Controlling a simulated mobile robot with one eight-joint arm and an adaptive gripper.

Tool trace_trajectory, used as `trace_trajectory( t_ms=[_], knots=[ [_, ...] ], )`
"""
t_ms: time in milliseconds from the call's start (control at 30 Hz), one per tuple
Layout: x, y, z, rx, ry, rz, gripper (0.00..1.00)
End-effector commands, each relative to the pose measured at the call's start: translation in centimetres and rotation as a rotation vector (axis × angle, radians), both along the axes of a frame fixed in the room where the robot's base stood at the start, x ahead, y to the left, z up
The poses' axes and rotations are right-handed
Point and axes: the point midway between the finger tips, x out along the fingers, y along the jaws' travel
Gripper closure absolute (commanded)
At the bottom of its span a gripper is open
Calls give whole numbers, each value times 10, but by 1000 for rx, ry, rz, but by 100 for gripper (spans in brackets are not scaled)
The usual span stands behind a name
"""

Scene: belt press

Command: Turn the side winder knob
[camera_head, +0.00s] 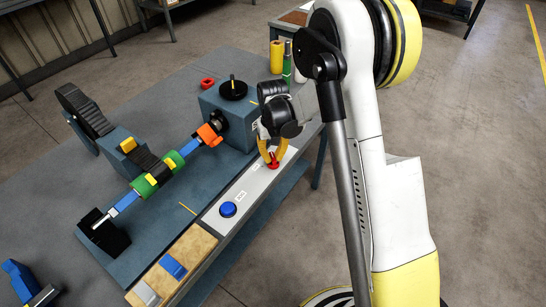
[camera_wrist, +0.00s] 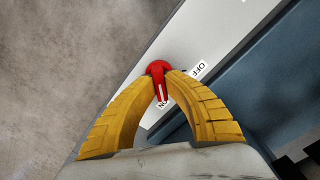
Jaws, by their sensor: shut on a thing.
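My gripper (camera_head: 272,156) is shut on a small red knob (camera_head: 273,164) on the white control panel (camera_head: 248,190) along the bench's front edge. In the wrist view the yellow fingertips (camera_wrist: 162,78) close on both sides of the red knob (camera_wrist: 161,92), whose white pointer line shows between them. ON and OFF labels are printed beside it. A blue housing (camera_head: 220,110) stands behind my gripper, with a black round knob (camera_head: 233,89) on top and a dark round part on its left side. I cannot tell which knob is the side winder one.
A blue shaft with green and yellow rings and an orange clamp (camera_head: 209,134) runs left from the housing. A blue button (camera_head: 228,209) sits on the panel. Yellow and green cylinders (camera_head: 276,57) stand behind my gripper.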

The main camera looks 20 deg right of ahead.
Motion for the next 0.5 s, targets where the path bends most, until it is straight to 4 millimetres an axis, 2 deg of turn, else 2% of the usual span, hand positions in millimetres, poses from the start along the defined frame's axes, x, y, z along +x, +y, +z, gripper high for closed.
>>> trace_trajectory(
  t_ms=[500],
  knots=[
    [-1,2,-1,0,1,445,100]
  ],
)
